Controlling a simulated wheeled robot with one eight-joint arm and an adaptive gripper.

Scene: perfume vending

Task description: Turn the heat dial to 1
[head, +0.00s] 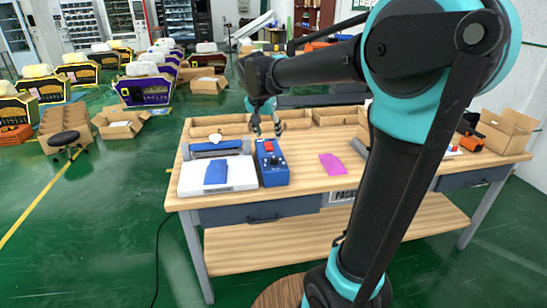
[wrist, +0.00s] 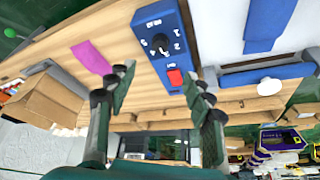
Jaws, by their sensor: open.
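A blue control box (head: 274,176) stands on the wooden packing table, right of a white sealing machine. Its black dial (wrist: 159,44) has white numerals around it in the wrist view; its exact setting is too small to tell. A red switch (wrist: 175,78) sits on the same face, on the side nearer my gripper. My gripper (head: 265,122) is open and empty above the back edge of the box. In the wrist view its fingers (wrist: 163,86) are spread with the red switch between them, and the dial lies beyond the fingertips.
The white sealing machine (head: 245,178) has a blue pouch (head: 215,173) on it and a raised blue bar with a white knob (wrist: 269,86). A pink pouch (head: 332,165) lies to the right. Open cardboard bins (head: 218,130) line the table's back. Bare tabletop (head: 308,160) separates box and pink pouch.

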